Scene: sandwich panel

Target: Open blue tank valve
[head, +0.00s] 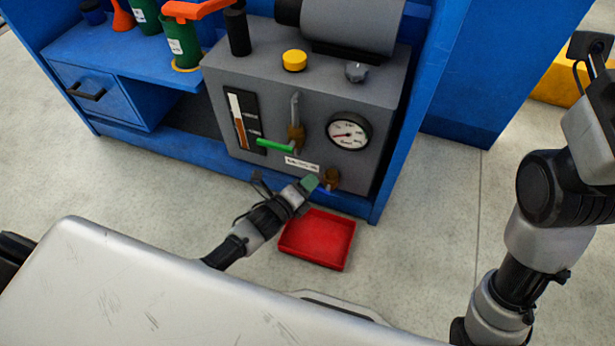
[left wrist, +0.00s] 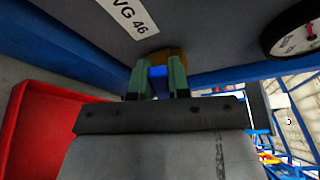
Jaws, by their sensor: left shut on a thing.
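The grey tank (head: 300,95) stands in a blue frame, with a brass valve (head: 331,178) low on its front. In the left wrist view the brass body (left wrist: 170,55) shows just beyond my fingertips. The valve's blue handle (left wrist: 158,71) sits between the two green fingertips. My left gripper (head: 310,183) reaches this low valve and is shut on the handle; it also shows in the left wrist view (left wrist: 160,80). Most of the handle is hidden by the fingers. My right arm is at the right of the head view, its fingers out of sight.
A red tray (head: 318,238) lies on the floor below the valve. A green-handled valve (head: 275,146), a gauge (head: 349,131) and a level indicator (head: 243,120) are on the tank front. A yellow button (head: 294,60) is on top.

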